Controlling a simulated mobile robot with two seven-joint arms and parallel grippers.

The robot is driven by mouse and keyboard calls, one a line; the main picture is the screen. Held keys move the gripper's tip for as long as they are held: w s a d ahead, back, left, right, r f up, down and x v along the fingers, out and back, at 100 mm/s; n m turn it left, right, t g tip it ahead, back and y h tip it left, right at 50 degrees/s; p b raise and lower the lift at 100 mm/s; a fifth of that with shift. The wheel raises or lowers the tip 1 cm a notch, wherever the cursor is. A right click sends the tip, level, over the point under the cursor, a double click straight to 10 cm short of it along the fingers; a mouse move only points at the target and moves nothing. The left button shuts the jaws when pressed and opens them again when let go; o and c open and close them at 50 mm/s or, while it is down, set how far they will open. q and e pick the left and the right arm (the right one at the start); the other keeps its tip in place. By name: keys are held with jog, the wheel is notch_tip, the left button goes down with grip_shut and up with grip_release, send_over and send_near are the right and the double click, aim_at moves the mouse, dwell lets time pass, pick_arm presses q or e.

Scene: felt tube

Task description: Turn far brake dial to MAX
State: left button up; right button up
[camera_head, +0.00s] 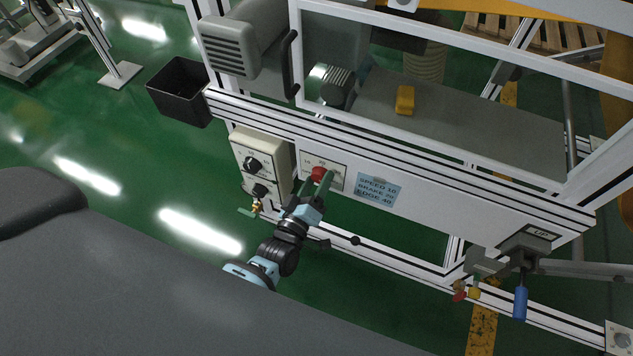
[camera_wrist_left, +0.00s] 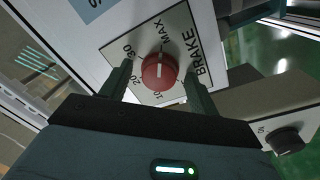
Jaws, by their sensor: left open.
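A red brake dial (camera_head: 318,173) sits on a white label plate on the machine's front rail. In the left wrist view the red dial (camera_wrist_left: 158,72) shows beside the word BRAKE, with 10, 20, 30 and MAX around it. A short white line on its face lies roughly along the 10-to-MAX direction; I cannot tell which end is the pointer. My left gripper (camera_head: 316,186) is open at the dial, with one finger on each side. In the left wrist view a gap shows between each finger and the dial. My right gripper is out of view.
A cream control box (camera_head: 262,160) with black knobs is left of the dial. A blue notice (camera_head: 378,190) reading SPEED 10, BRAKE 20, EDGE 40 is to its right. A blue-handled lever (camera_head: 520,302) hangs near the UP label. A black bin (camera_head: 181,92) stands at left.

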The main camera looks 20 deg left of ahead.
pick_arm(q)
jog(key=s, duration=0.7)
jog(key=shift+s+a+f, duration=0.2)
jog(key=shift+s+a, duration=0.05)
jog(key=shift+s, duration=0.1)
